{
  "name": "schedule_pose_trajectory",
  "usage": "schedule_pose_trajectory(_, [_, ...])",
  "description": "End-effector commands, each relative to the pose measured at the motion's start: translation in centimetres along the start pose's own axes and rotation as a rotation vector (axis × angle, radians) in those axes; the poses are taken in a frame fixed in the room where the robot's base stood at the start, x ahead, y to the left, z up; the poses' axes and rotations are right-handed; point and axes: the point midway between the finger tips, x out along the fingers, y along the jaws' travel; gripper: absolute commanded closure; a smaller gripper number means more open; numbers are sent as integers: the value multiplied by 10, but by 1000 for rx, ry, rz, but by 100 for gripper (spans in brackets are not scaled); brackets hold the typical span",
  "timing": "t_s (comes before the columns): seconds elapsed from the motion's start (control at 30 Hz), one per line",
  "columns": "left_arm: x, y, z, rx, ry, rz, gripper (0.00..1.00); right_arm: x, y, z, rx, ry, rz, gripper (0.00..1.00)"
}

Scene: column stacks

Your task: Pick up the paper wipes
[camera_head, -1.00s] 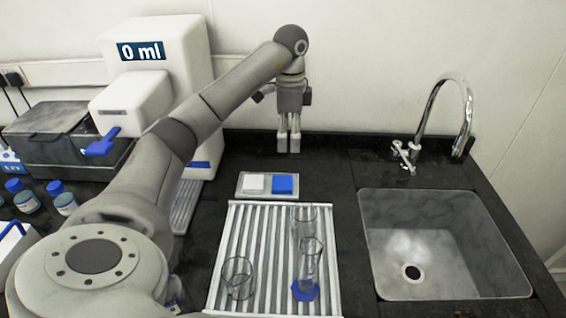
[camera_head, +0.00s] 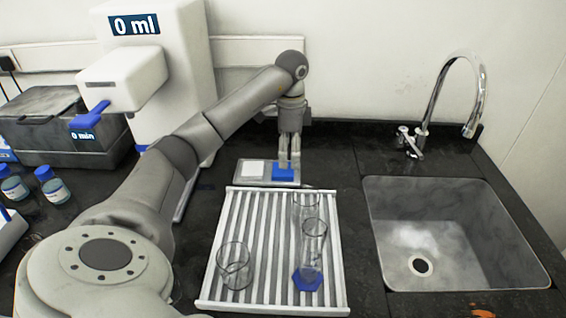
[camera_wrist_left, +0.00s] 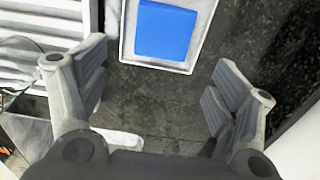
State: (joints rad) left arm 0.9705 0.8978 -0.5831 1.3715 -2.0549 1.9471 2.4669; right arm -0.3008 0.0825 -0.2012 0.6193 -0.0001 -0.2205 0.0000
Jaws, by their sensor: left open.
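A small pale tray (camera_head: 238,179) behind the drying rack holds a white square (camera_head: 253,168) and a blue square (camera_head: 283,174). I cannot tell for sure which of them is the paper wipes. My left gripper (camera_head: 289,158) points down in the head view, its fingertips over or just behind the blue square. In the left wrist view the gripper (camera_wrist_left: 158,62) is open and empty, its fingers wide apart. The blue square (camera_wrist_left: 165,30) lies in the tray at the top of that view, ahead of the fingers. My right gripper is not in view.
A ribbed drying rack (camera_head: 240,215) in front of the tray carries several glass vessels, including a beaker (camera_head: 235,265) and a cylinder with a blue base (camera_head: 312,255). A sink (camera_head: 450,240) with a tall tap is on the right. A white dispenser (camera_head: 180,70) stands at the back left.

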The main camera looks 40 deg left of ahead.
Motion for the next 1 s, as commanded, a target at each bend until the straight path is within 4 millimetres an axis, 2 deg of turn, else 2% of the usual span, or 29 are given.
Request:
schedule_pose_trajectory(0.17, [13, 0, 2, -1, -2, 2, 16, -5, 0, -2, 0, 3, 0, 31])
schedule_pose_trajectory(0.43, [49, -1, 4, -1, -2, 1, 16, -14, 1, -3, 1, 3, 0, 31])
schedule_pose_trajectory(0.73, [56, -1, 4, -1, 0, -1, 16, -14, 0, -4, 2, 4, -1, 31])
schedule_pose_trajectory(1.0, [56, -1, 4, -1, 0, -1, 50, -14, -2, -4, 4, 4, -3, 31])
